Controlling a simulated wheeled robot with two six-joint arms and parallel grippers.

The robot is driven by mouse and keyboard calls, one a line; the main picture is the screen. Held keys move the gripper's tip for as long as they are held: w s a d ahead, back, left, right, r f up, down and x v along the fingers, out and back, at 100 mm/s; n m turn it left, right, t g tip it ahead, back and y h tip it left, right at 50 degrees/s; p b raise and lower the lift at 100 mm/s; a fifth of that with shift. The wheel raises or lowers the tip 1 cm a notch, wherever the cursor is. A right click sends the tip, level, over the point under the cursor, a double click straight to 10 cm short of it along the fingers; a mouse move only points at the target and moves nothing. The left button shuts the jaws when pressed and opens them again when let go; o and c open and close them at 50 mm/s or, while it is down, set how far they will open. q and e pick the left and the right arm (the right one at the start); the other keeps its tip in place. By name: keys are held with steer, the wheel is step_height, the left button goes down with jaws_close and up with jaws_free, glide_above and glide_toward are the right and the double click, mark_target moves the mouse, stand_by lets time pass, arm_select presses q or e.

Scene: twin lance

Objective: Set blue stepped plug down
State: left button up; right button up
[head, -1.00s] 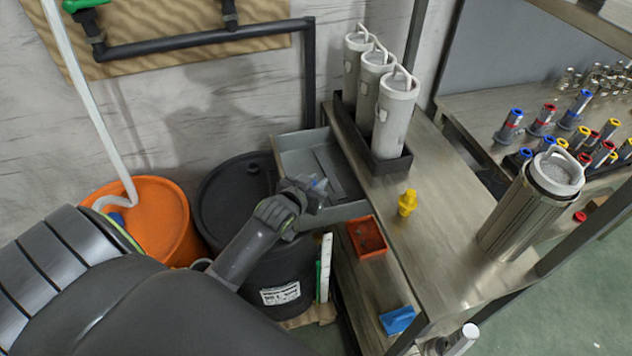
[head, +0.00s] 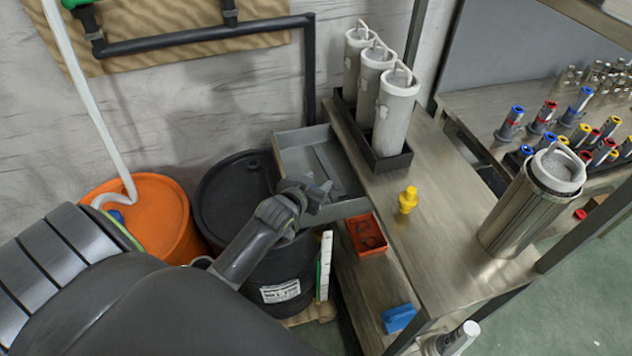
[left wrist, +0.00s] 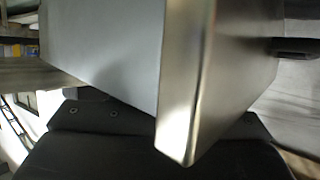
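My left gripper (head: 318,190) is over the near edge of the grey open tray (head: 290,152), between the black drum and the bench. In the left wrist view a smooth grey surface with a bright metal edge (left wrist: 185,90) fills the middle, very close, and no plug shows. A yellow stepped plug (head: 408,200) stands upright on the bench. My right gripper is not in view.
A dark rack with white-grey canisters (head: 397,110) stands at the bench's back. An orange-red bin (head: 367,222) and a blue block (head: 398,318) sit along the lower left side. A steel cylinder (head: 515,215) stands at right. The bench top (head: 450,220) between is clear.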

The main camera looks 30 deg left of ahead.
arm_select(q)
steer(key=shift+r, duration=0.25)
steer(key=v, duration=1.2)
steer(key=shift+r, duration=0.35)
